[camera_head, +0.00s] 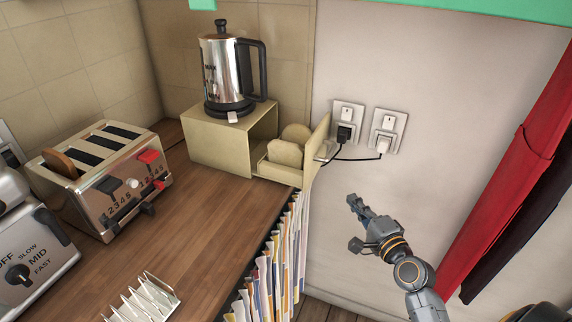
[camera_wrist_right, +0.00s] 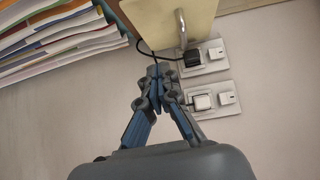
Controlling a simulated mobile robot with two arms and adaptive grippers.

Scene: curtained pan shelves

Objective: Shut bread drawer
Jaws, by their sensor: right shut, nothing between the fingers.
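The bread drawer (camera_head: 318,143) is pulled out to the right from a cream bread box (camera_head: 228,139) on the wooden counter. Slices of bread (camera_head: 285,152) stand in it. In the right wrist view the drawer's front panel (camera_wrist_right: 168,18) shows at the top, with a metal handle (camera_wrist_right: 181,29) on it. My right gripper (camera_head: 354,222) is in front of the pale wall, lower right of the drawer and apart from it. In the wrist view the right gripper (camera_wrist_right: 158,72) has its fingertips together, with nothing between them. My left gripper is not in view.
A kettle (camera_head: 229,75) stands on the bread box. A toaster (camera_head: 100,172) is at the left. Files (camera_head: 268,268) hang along the counter's right edge. Sockets with plugs and cables (camera_head: 366,128) are on the wall. A red curtain (camera_head: 512,160) hangs at the right.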

